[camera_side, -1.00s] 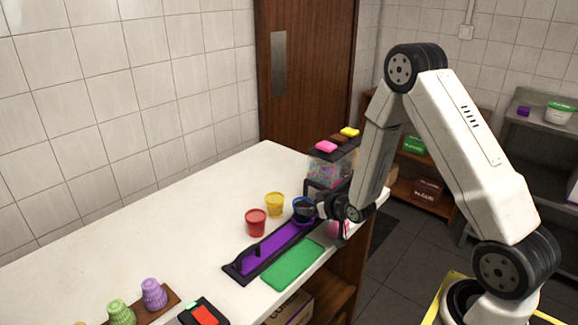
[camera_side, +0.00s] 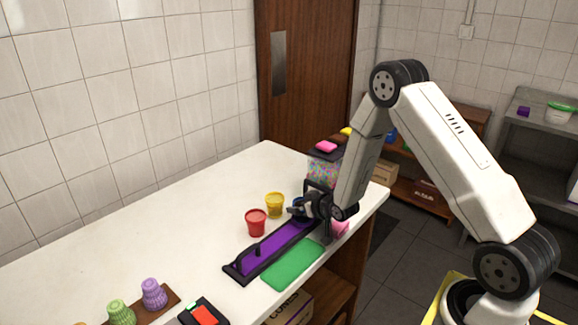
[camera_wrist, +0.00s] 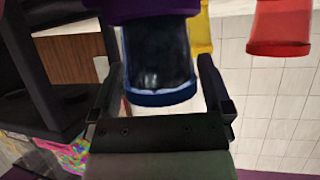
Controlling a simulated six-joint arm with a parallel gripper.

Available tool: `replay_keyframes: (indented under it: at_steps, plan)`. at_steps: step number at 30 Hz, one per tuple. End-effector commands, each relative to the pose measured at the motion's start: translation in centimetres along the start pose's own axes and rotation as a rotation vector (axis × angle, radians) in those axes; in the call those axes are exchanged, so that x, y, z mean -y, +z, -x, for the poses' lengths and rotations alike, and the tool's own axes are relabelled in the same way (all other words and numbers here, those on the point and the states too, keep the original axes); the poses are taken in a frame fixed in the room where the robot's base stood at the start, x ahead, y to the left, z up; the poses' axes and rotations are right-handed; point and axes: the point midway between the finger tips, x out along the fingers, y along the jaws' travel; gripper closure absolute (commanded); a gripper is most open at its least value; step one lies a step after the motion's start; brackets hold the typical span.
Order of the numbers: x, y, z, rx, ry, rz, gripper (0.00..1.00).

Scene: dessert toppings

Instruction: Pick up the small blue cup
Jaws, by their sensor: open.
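The small blue cup (camera_wrist: 160,62) stands between the two fingers of my gripper (camera_wrist: 163,92) in the wrist view, where the picture looks upside down. The fingers are open, one on each side of the cup, with a visible gap on both sides. In the side view my gripper (camera_side: 296,211) is at the far end of the purple tray (camera_side: 262,257) and hides most of the blue cup.
A yellow cup (camera_side: 275,204) and a red cup (camera_side: 256,222) stand close to the left of my gripper. A topping dispenser (camera_side: 323,170) is just behind it. A green mat (camera_side: 293,265) lies in front. The counter's left middle is clear.

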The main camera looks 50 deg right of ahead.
Motion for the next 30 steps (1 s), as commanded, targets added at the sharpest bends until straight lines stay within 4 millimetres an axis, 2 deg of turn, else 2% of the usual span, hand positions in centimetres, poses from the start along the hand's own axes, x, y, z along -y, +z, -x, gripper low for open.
replay_keyframes:
  at_steps: [12,14,18,21,30]
  plan:
    - [-0.01,0.01,0.03,0.000,0.000,0.000,0.00]
    - [-0.01,0.01,0.03,0.000,0.000,0.000,0.16]
    - [-0.01,0.01,0.03,0.000,0.000,0.000,0.60]
    - [-0.02,-0.01,0.03,0.000,0.000,0.000,0.88]
    - [-0.02,-0.13,0.09,-0.001,0.000,0.000,0.88]
